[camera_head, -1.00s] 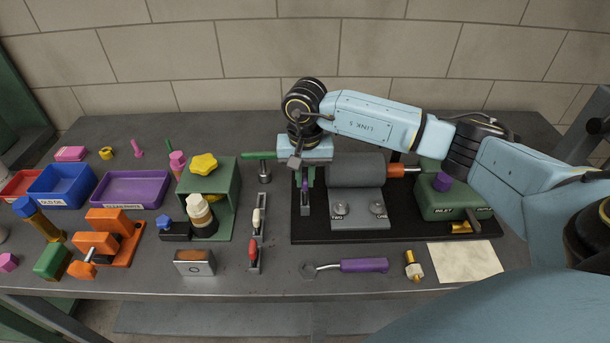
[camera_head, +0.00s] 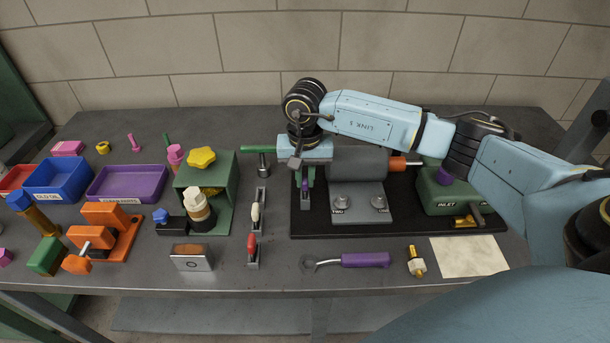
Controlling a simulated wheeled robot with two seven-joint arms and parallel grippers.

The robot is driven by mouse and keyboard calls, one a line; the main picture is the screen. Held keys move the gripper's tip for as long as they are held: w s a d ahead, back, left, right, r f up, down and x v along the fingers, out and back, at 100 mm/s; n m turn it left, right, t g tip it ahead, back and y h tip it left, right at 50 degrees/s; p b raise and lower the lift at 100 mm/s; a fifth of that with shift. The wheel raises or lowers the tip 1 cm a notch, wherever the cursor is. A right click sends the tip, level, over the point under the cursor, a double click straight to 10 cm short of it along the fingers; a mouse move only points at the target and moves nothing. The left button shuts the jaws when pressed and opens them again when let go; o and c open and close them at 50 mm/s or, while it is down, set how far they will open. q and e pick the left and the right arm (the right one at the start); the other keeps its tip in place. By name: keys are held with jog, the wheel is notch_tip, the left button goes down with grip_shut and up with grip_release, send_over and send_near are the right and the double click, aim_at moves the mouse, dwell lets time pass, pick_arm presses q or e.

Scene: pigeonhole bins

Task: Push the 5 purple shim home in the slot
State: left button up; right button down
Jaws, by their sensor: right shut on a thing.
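My right gripper (camera_head: 304,176) points down at the left end of the black base plate of the grey-cylinder fixture. It is shut on a narrow purple piece, seemingly the purple shim (camera_head: 304,187), which stands upright between the fingers. Green parts show beside the fingers. The slot is hidden by the gripper and the shim, so I cannot tell how deep the shim sits. My left gripper is out of view.
The grey cylinder (camera_head: 358,163) stands right of my gripper, above a plate with two knobs labelled TWO and ONE. A green INLET block (camera_head: 445,200) is farther right. A green shelf (camera_head: 220,175) stands left. A purple-handled wrench (camera_head: 365,260) lies in front.

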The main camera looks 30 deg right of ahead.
aim_at(305, 178)
jog(key=shift+f+b, duration=0.3)
jog(key=shift+f, duration=0.1)
jog(key=c, duration=1.4)
grip_release()
jog(key=shift+o, duration=0.2)
jog(key=shift+r, duration=0.1)
jog(key=shift+r+p, duration=1.4)
jog(key=shift+r, duration=1.05)
